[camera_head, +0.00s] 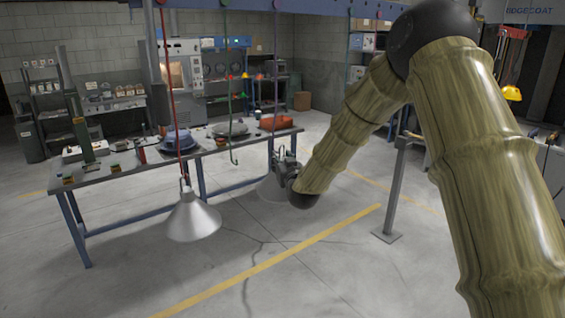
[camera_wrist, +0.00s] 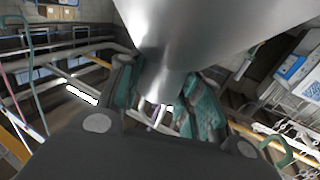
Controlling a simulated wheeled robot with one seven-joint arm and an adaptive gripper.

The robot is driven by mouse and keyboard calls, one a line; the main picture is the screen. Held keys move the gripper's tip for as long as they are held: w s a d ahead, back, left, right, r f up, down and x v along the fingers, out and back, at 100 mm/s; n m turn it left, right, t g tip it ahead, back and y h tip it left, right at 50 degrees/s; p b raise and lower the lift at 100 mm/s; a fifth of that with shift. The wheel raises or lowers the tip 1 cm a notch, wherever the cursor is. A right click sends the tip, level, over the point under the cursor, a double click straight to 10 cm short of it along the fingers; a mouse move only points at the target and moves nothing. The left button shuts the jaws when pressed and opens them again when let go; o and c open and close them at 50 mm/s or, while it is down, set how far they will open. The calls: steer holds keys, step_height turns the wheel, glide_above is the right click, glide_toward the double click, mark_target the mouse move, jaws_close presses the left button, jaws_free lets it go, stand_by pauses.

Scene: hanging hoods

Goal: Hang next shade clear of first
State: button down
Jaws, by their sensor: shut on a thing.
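A pale metal cone shade (camera_head: 193,218) hangs upright from the red hook rod (camera_head: 170,90), in front of the workbench. To its right, the green hook rod (camera_head: 230,95) hangs with its bent lower end bare. My gripper (camera_head: 290,172) is right of the green rod, shut on a second shade (camera_head: 268,188), mostly hidden behind my arm in the head view. In the wrist view, the teal fingers (camera_wrist: 160,108) close on the narrow neck of this shade (camera_wrist: 205,25), and its wide cone fills the top. The held shade is apart from the hanging one.
A workbench (camera_head: 130,178) with several items stands behind the shades. A blue overhead beam (camera_head: 300,8) carries the rods. A grey post (camera_head: 393,190) stands right of my gripper. The floor in front is clear, crossed by a yellow line (camera_head: 270,258).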

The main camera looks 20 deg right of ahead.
steer(key=shift+w+a, duration=0.1)
steer(key=shift+w, duration=0.15)
steer(key=shift+w+a+b, duration=0.2)
steer(key=shift+w+b, duration=0.15)
steer(key=shift+w, duration=0.25)
steer(key=shift+w+a+b, duration=0.2)
steer(key=shift+w+b, duration=0.15)
steer(key=shift+w, duration=0.2)
steer(key=shift+f+b, duration=1.25)
steer(key=shift+f, duration=0.1)
stand_by(0.6)
steer(key=c, duration=0.9)
jaws_free()
steer(key=shift+s, duration=0.1)
